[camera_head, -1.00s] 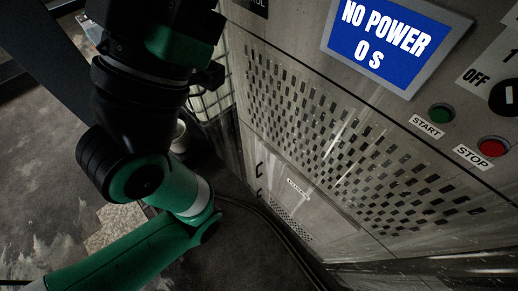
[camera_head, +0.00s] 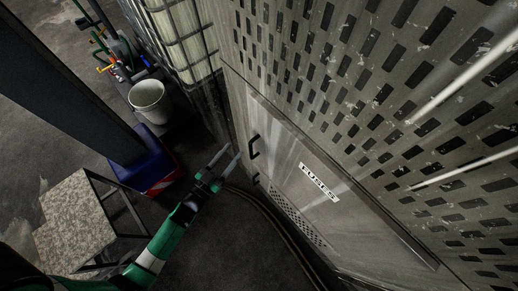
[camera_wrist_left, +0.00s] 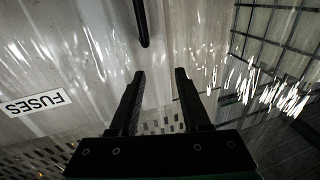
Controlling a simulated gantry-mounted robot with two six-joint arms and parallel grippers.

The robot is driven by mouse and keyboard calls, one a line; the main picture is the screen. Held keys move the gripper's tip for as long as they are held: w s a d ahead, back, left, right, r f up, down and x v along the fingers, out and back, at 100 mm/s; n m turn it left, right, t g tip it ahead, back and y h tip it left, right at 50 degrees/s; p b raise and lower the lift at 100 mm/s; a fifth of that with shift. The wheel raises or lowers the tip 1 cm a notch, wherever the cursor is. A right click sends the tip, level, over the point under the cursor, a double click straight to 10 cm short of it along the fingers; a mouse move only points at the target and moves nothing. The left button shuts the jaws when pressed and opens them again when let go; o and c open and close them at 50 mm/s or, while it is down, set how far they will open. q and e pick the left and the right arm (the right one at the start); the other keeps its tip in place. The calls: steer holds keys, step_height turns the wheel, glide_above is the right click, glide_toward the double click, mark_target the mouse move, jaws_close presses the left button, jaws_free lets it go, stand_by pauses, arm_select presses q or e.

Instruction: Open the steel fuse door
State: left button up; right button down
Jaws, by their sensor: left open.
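The steel fuse door (camera_head: 285,155) is the scratched panel low on the cabinet, with a FUSES label (camera_head: 319,182) and a vent grille. It looks shut. A black bar handle (camera_head: 254,146) sits near its left edge, with another small black fitting (camera_head: 257,180) below it. My left gripper (camera_head: 234,151) is open and empty, just left of the handle and apart from it. In the left wrist view, the open fingers (camera_wrist_left: 160,74) point toward the door, and the dark handle bar (camera_wrist_left: 142,23) is ahead of them, slightly left of the gap. My right gripper is not in view.
The perforated cabinet panel (camera_head: 350,70) rises above the door. A caged white tank (camera_head: 182,40) stands left of the cabinet. A white bucket (camera_head: 149,100), a blue and red box (camera_head: 148,168) and a stool (camera_head: 75,222) are farther left. Cables run along the floor below the door.

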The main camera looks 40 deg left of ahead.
arm_select(q)
steer(key=b, duration=0.1)
glide_toward(251, 148)
steer(key=shift+g+h, duration=0.3)
steer(key=shift+h, duration=0.2)
steer(key=w+b, duration=0.1)
steer(key=w, duration=0.2)
steer(key=w+a+b, duration=0.1)
steer(key=w, duration=0.3)
steer(key=w+a+b, duration=0.1)
steer(key=w, duration=0.2)
steer(key=shift+w+f, duration=0.15)
steer(key=shift+f, duration=0.2)
jaws_close()
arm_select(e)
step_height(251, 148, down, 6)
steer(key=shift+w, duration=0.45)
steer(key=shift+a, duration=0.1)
